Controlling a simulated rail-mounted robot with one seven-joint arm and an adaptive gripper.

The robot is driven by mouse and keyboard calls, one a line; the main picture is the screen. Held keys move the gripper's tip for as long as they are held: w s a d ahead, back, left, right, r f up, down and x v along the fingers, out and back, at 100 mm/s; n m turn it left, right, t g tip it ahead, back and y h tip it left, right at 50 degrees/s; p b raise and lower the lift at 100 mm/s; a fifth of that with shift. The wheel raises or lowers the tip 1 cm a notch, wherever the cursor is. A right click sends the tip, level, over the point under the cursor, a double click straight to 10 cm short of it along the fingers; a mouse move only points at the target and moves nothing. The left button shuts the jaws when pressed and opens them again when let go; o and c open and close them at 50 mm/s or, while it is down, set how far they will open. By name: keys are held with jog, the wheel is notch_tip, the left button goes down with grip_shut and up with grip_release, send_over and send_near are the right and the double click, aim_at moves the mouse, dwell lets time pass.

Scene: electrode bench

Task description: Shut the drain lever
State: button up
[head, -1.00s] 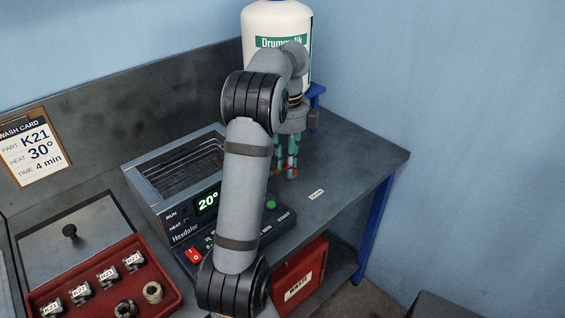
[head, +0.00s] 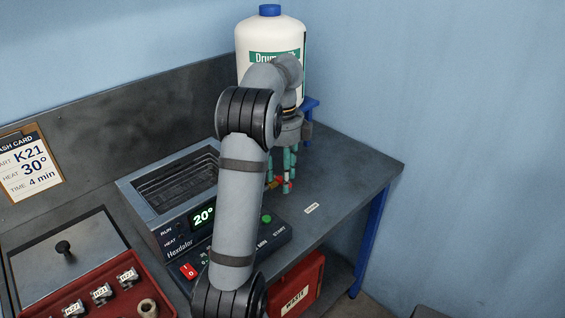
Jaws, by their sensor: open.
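My gripper (head: 283,183) is in the head view, pointing down at the right side of the washer bath, low over the bench. Its teal fingers are apart. A small red and orange part, which looks like the drain lever (head: 272,183), shows beside the left finger. The fingers partly cover it, and I cannot tell its position or whether they touch it. The washer bath (head: 150,208) is a grey box with an open basket well and a display reading 20°. My arm hides part of its front and right side.
A large white bottle (head: 262,38) with a blue cap stands on a blue stand behind my gripper. A red tray (head: 88,304) of labelled parts and a lid with a black knob (head: 64,248) lie at left. A red waste box (head: 297,284) sits below.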

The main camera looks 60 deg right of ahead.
notch_tip(320, 180, up, 11)
jog(key=shift+r, duration=0.2)
dwell(0.3)
jog(key=shift+f, duration=0.15)
notch_tip(320, 180, down, 12)
jog(key=shift+r, duration=0.1)
dwell(0.7)
jog(key=shift+r, duration=0.1)
